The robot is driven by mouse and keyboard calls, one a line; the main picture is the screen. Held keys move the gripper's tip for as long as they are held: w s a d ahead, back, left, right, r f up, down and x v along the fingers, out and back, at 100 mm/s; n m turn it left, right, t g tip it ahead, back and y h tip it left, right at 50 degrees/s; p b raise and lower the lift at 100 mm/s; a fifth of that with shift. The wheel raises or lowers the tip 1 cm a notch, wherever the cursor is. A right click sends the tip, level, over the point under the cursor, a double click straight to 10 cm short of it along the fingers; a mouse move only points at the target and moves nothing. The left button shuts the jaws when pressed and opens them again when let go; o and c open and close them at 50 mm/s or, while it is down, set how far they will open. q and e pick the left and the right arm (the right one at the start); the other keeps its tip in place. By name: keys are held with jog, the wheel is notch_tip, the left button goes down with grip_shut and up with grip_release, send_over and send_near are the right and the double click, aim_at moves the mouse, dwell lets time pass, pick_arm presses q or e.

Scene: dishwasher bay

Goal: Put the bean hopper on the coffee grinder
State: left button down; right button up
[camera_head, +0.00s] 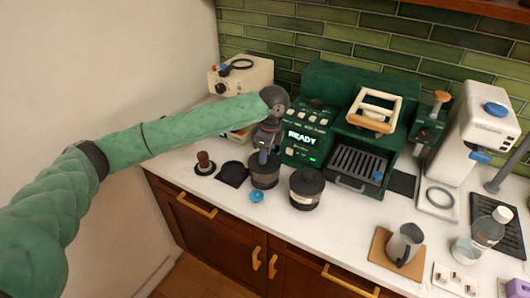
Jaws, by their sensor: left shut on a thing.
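My left gripper (263,157) points down, shut on the rim of a dark round container (265,175) at the front left of the counter. I cannot tell for sure whether this container is the bean hopper; a similar dark round canister (306,190) stands just right of it. The gripper covers part of the held container's top, and its base looks at or close to the counter. My right gripper is not in view.
A green espresso machine (325,85) stands at the back centre. A cream appliance (245,72) is behind my left arm. A tamper (204,162), a blue knob (256,196), a steel pitcher (404,245) and a clear bottle (487,230) stand on the counter. Bare counter (345,215) lies in front.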

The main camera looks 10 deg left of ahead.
pick_arm(q)
jog(key=c, duration=1.1)
grip_release()
jog(key=shift+c, duration=0.2)
